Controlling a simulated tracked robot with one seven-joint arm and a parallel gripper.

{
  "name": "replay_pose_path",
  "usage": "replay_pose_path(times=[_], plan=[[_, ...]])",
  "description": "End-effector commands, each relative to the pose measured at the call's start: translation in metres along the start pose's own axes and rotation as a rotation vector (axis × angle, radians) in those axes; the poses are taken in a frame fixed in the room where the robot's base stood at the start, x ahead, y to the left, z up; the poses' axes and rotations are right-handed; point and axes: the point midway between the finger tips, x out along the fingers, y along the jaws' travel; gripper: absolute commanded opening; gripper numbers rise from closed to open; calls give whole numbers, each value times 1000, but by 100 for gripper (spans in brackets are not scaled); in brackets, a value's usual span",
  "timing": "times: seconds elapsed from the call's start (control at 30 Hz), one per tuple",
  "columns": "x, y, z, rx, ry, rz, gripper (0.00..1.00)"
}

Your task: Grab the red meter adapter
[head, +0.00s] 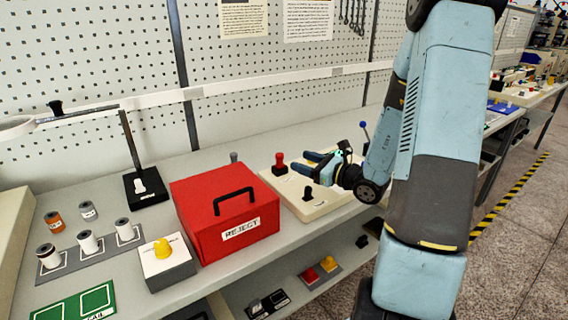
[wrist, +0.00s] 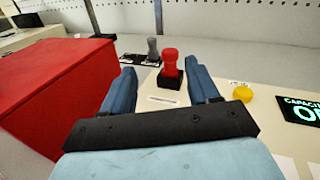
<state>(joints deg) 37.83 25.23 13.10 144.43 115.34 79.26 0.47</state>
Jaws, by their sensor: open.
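The red meter adapter (head: 279,159) stands upright on a small black square base on the cream-coloured test unit (head: 316,209), right of the red REJECT box. In the wrist view the adapter (wrist: 170,68) shows ahead of my gripper, between the two blue fingers and a little beyond their tips. My gripper (head: 301,162) is open and empty, with its fingers pointing left toward the adapter. I see no contact between them.
The red REJECT box (head: 226,218) with a black handle stands close on the left. A grey adapter (wrist: 152,46) stands behind the red one. A yellow button (wrist: 243,93) and a lit display (wrist: 300,110) are on the right. A black knob (head: 308,193) rises from the unit's front.

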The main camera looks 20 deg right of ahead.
Motion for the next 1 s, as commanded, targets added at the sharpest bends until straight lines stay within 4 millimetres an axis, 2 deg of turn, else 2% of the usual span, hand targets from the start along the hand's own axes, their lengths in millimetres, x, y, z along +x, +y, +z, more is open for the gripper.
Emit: replay_pose_path(times=[0.13, 0.23, 0.63, 1.0], plan=[[-4, -14, -12, 45, -9, -67, 60], [2, -17, -13, 51, -11, -78, 60], [66, -22, -13, 50, -11, -77, 60], [87, -22, -15, 50, -10, -77, 60]])
